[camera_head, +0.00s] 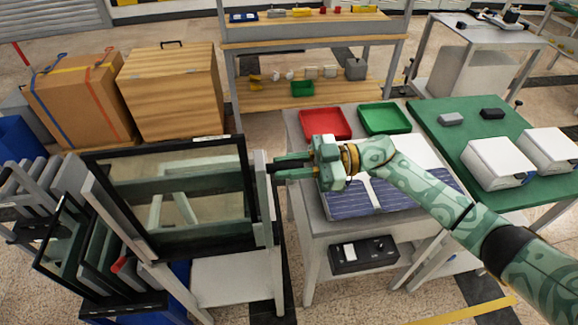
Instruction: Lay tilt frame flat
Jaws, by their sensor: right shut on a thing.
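The tilt frame (262,200) stands steeply tilted at the left, with pale side bars around a black-edged glass pane (180,190). My right gripper (276,167) reaches in from the right at the upper part of the frame's right side. Its fingers point left and are shut on a dark part at that side, which looks like a handle; the fingers hide most of it. My left gripper is not in view.
A grey table (310,205) with dark blue solar panels (350,200), a red tray (325,123) and a green tray (384,118) stands right of the frame. A green-topped table (440,140) adjoins it. A rack of black-edged panes (85,255) stands close at the lower left.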

